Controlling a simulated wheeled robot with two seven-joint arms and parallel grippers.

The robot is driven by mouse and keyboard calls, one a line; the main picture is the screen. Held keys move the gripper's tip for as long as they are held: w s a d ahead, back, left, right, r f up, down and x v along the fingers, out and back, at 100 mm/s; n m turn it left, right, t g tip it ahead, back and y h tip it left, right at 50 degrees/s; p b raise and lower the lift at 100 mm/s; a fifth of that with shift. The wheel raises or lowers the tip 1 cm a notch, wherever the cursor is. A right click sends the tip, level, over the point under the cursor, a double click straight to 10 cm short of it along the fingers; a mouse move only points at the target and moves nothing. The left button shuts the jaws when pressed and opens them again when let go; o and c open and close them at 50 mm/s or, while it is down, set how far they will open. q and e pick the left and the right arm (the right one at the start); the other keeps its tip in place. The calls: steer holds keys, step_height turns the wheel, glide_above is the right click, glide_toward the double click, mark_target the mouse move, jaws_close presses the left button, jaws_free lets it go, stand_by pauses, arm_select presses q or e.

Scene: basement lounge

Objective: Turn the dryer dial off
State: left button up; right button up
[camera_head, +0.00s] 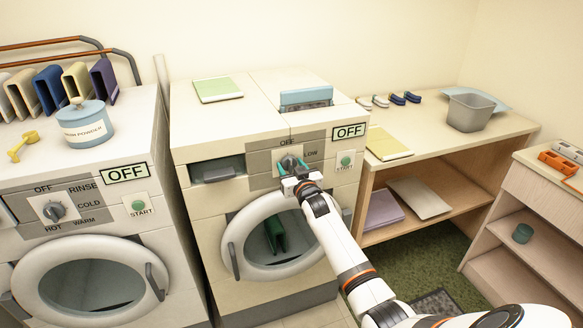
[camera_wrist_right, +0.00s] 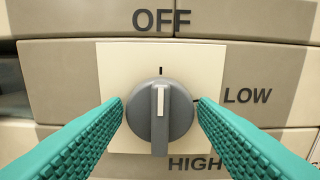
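The dryer (camera_head: 215,215) is the right-hand machine in the head view, with a green cloth visible through its round door. Its grey dial (camera_wrist_right: 160,128) fills the middle of the right wrist view; its white pointer line stands upright, toward the tick under OFF. LOW and HIGH are printed to its right. The display (camera_head: 349,131) on the dryer reads OFF. My right gripper (camera_head: 293,172) is in front of the dial, its green fingers open on either side of it, with small gaps showing in the wrist view. My left gripper is not in view.
A washer (camera_head: 60,180) with its own dial (camera_head: 54,211) and an OFF display stands to the left. The dryer's start button (camera_head: 345,160) is right of the gripper. A wooden shelf table (camera_head: 440,150) with a grey bin (camera_head: 470,112) stands to the right.

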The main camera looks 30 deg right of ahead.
steer(key=shift+o, duration=1.1)
steer(key=shift+s, duration=0.1)
steer(key=b+v, duration=0.1)
steer(key=v, duration=1)
steer(key=shift+s, duration=0.4)
